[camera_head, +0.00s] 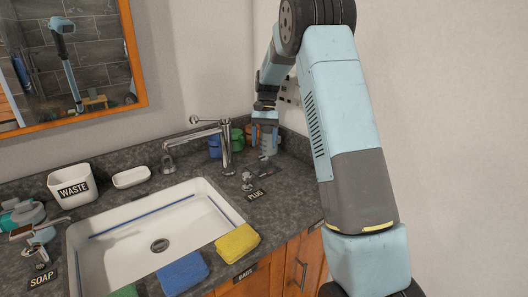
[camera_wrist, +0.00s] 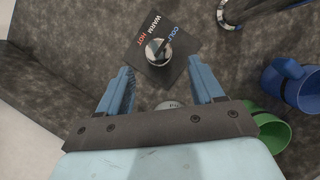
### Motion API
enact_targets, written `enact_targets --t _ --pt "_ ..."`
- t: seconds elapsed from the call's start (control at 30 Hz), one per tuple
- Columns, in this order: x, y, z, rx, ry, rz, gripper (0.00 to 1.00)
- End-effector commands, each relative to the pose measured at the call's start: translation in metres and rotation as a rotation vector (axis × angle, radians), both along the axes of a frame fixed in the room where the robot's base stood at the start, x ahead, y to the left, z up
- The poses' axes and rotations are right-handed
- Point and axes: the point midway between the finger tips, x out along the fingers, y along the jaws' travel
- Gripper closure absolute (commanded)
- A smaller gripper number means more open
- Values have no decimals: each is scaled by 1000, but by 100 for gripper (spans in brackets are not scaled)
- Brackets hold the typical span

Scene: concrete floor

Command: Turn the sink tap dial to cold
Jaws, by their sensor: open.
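The tap dial (camera_wrist: 158,50) is a round silver knob on a dark square plate marked COLD, WARM and HOT. It shows in the wrist view, top centre; which word its dark mark points at I cannot tell. My gripper (camera_wrist: 160,82) is open and empty, its two blue fingers apart. The dial lies beyond the fingertips, roughly in line with the gap between them, and nothing grips it. In the head view my gripper (camera_head: 265,138) points down over the back right counter. The chrome tap (camera_head: 224,145) stands left of it.
A blue mug (camera_wrist: 298,82) and a green mug (camera_wrist: 270,132) stand close to my gripper's right in the wrist view. The white sink basin (camera_head: 205,195), a PLUG label (camera_head: 256,195) and blue and yellow sponges (camera_head: 237,243) are nearer. Walls close the back corner.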

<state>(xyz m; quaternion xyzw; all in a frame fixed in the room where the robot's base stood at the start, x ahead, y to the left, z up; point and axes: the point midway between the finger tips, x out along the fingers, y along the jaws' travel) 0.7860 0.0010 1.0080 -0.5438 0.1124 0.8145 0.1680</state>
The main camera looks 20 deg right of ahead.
Motion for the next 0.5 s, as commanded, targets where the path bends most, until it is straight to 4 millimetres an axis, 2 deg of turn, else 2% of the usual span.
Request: enact_targets --t 0.1,0.3,0.5 --pt "10 -4 23 0 -2 0 34" --pt "23 -9 55 0 -2 1 34" --pt "31 -12 74 0 0 1 34"
